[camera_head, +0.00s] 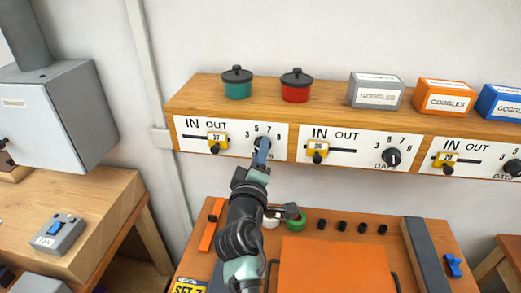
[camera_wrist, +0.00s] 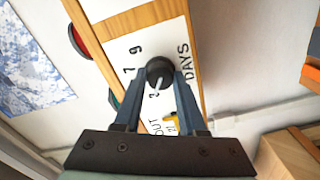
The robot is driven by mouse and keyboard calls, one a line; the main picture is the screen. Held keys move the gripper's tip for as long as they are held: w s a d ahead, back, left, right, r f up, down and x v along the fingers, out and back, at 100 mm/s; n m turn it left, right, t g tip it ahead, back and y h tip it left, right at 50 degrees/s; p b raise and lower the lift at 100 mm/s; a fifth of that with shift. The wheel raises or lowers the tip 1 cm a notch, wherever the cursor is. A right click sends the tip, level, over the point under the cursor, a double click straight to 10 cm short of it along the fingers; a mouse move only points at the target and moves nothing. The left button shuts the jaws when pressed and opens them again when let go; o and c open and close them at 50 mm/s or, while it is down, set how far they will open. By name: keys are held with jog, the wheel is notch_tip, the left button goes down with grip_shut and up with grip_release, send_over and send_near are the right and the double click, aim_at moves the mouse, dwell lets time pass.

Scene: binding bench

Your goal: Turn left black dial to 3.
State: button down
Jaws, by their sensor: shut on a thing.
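The left black dial (camera_wrist: 160,70) sits on a white panel marked 3, 5, 7, 9 and DAYS. In the wrist view, its white mark points toward the digit near the gripper side, which looks like the 3; exact alignment is hard to tell. My gripper (camera_wrist: 158,78) is shut on this dial, one finger on each side. The left finger hides part of the scale. In the head view, my gripper (camera_head: 261,150) reaches up to the leftmost panel (camera_head: 184,130) and mostly covers the dial.
A yellow slider (camera_head: 217,139) is left of the dial. Two more panels with black dials (camera_head: 391,157) continue right. Pots (camera_head: 237,84) and goggles boxes (camera_head: 375,91) stand on the wooden shelf (camera_head: 335,112) above.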

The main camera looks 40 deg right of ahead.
jog(key=shift+n, duration=0.6)
jog(key=shift+c, duration=2.4)
grip_release()
jog(key=b+v, duration=0.3)
jog(key=v, duration=1)
